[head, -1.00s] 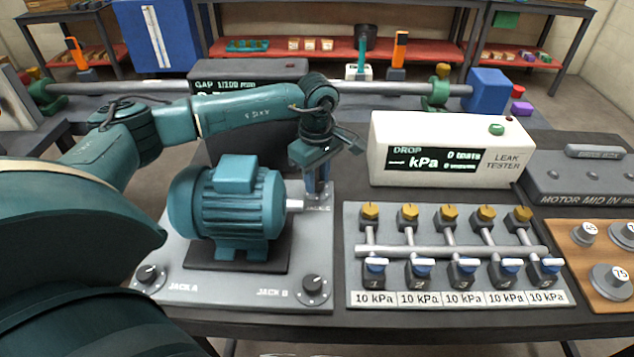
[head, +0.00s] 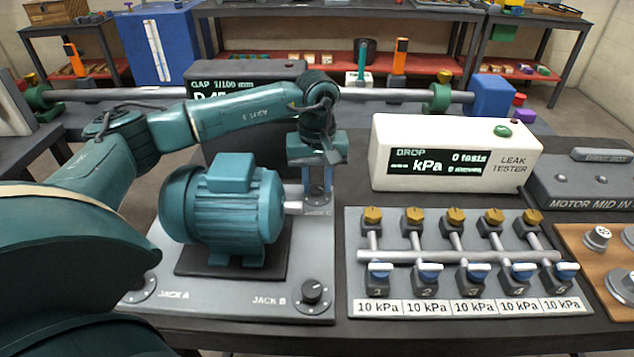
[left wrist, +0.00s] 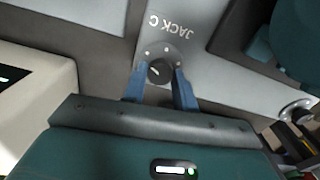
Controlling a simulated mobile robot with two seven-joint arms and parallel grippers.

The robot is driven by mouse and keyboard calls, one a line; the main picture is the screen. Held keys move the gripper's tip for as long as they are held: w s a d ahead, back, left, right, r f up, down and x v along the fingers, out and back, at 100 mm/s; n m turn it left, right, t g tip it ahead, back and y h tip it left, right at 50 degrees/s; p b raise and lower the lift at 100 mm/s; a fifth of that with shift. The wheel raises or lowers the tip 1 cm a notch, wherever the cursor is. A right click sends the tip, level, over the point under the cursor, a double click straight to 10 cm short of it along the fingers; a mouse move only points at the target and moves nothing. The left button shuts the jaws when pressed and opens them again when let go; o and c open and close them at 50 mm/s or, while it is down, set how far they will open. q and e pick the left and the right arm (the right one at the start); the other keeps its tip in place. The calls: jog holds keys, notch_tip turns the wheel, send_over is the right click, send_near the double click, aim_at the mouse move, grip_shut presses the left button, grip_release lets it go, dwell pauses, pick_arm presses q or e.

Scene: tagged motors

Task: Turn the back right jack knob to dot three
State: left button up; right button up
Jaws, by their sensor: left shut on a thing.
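The back right jack knob, Jack C, is a small dark knob (left wrist: 158,71) with a white pointer line on a grey dial with pale dots, in the left wrist view. Its "JACK C" label (left wrist: 166,25) reads upside down there. My left gripper (left wrist: 158,76) points down with its blue fingers on either side of the knob, shut on it. In the head view the left gripper (head: 317,192) stands over the plate's back right corner, behind the motor shaft, and hides most of the knob. Which dot the pointer meets I cannot tell. My right gripper is not in view.
The teal motor (head: 222,210) stands close left of the gripper on the grey plate (head: 230,291). The Jack B knob (head: 312,291) is at the front right. The leak tester (head: 452,154) and valve panel (head: 468,257) lie to the right. A dark gauge box (head: 248,72) stands behind.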

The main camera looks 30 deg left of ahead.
aim_at(317, 187)
pick_arm(q)
jog(key=shift+r, duration=0.1)
dwell(0.5)
jog(key=o, duration=1)
jog(key=shift+c, duration=0.2)
notch_tip(317, 187, up, 13)
